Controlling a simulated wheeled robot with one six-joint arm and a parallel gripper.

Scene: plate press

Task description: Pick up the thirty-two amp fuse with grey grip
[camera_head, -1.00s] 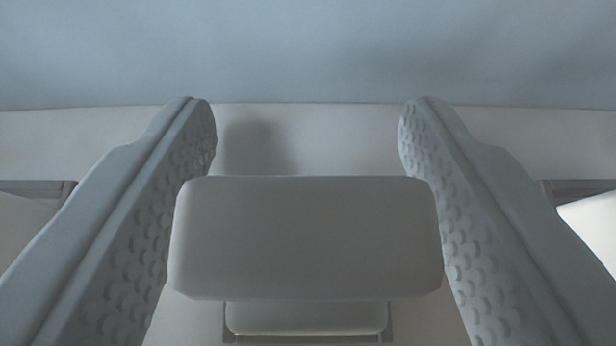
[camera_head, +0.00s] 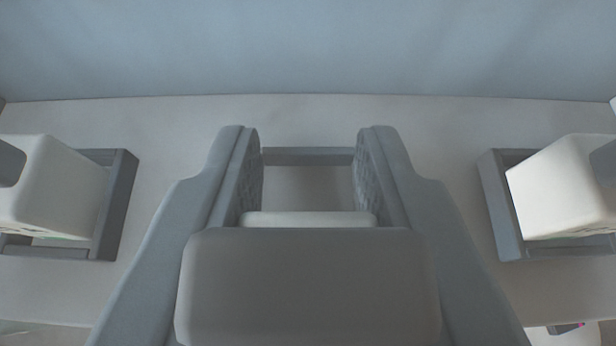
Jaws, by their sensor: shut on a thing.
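The fuse with the grey grip (camera_head: 308,290) is between the two fingers of my gripper (camera_head: 308,165) in the head camera view. The fingers are closed in on it from left and right. Its wide grey grip faces the camera, and a strip of its pale body (camera_head: 310,219) shows just beyond the grip. No rating can be read on it. A dark-rimmed holder (camera_head: 308,156) shows beyond it between the fingertips. What I see of the inside of that holder looks empty.
A white fuse (camera_head: 55,185) sits in a dark-framed holder (camera_head: 122,205) at the left. Another white fuse (camera_head: 560,190) sits in a similar holder (camera_head: 497,205) at the right. A blue-grey wall (camera_head: 308,50) runs across the back. Partly cut-off things show at the lower corners.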

